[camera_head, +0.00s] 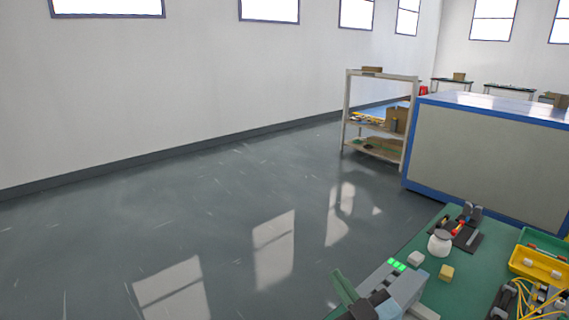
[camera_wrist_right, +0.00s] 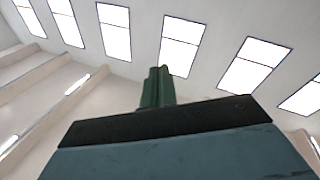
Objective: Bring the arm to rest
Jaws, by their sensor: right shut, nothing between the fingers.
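My right gripper (camera_head: 341,283) shows at the bottom of the head view, beside the left edge of the green-topped table (camera_head: 425,285). Its green fingers point up and to the left. In the right wrist view the fingers (camera_wrist_right: 158,75) are shut together with nothing between them. Behind them are only the ceiling, walls and bright windows. My left gripper is in neither view.
The table holds a white jar (camera_head: 440,242), small white (camera_head: 416,258) and yellow (camera_head: 446,273) blocks, dark tools and a yellow bin (camera_head: 538,264). A blue-edged cabinet (camera_head: 490,155) and shelf rack (camera_head: 347,110) stand behind. The floor (camera_head: 150,225) to the left is clear.

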